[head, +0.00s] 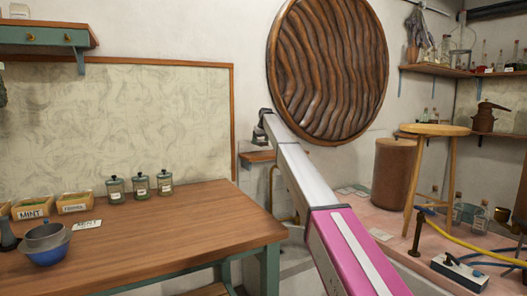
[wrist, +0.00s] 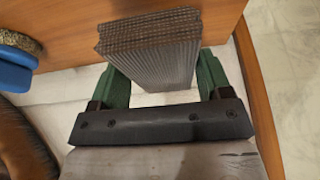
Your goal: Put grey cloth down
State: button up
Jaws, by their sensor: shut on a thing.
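The grey cloth (wrist: 150,45) is a folded, ribbed stack between the green fingers of my gripper (wrist: 162,75) in the wrist view. My gripper is shut on it, and the cloth reaches out beyond the fingertips. In the head view my arm stretches away toward the back wall, and its end (head: 262,130) is small, beside the right edge of the framed panel. The cloth cannot be made out there. In the wrist view a brown wooden surface (wrist: 70,25) lies behind the cloth; I cannot tell whether they touch.
The wooden table (head: 170,235) at left holds three lidded jars (head: 140,186), labelled boxes (head: 33,208) and a blue bowl (head: 48,252). Its right part is bare. A small wall shelf (head: 258,157) is just below my arm's end. A stool (head: 436,130) and hoses stand right.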

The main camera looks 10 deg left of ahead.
aim_at(263, 154)
jog(key=shift+w+d+f, duration=0.75)
jog(key=shift+d, duration=0.05)
jog(key=shift+d+f, duration=0.1)
jog(key=shift+f, duration=1.9)
jog(key=shift+f, duration=0.15)
jog(key=o, duration=0.8)
